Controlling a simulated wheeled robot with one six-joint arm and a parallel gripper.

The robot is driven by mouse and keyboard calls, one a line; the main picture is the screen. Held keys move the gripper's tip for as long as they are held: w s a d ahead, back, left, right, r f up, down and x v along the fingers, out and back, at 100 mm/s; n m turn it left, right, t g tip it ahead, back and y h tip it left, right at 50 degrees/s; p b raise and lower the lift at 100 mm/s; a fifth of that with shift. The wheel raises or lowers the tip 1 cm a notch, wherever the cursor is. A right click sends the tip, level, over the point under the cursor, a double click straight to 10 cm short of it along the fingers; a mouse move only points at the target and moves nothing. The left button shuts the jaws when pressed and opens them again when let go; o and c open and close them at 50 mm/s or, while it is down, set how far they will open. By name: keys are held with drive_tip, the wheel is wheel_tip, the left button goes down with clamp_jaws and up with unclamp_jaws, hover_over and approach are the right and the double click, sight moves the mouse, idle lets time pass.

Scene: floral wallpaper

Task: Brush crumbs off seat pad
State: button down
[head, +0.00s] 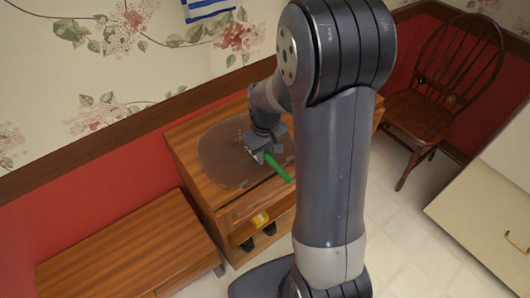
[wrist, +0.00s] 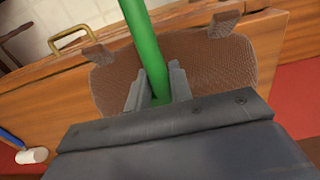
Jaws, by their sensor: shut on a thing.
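The seat pad (head: 218,160) is a brown rounded mat lying flat on top of the wooden cabinet. It also fills the middle of the wrist view (wrist: 220,65). My gripper (head: 262,152) is low over the pad's right part and shut on a green handle (head: 278,170), which sticks out toward the cabinet's front edge. In the wrist view the green handle (wrist: 143,40) runs up between the fingers of my gripper (wrist: 157,88). The handle's far end and any brush head are hidden by the gripper. Small pale specks (head: 239,140) show on the pad beside the gripper; they look like crumbs.
A lower wooden bench (head: 130,258) is at left. A wooden chair (head: 440,90) stands at right. A blue-and-white object (wrist: 33,154) shows in the wrist view.

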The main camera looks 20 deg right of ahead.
drive_tip(key=shift+f+b, duration=0.85)
drive_tip(key=shift+f, duration=0.35)
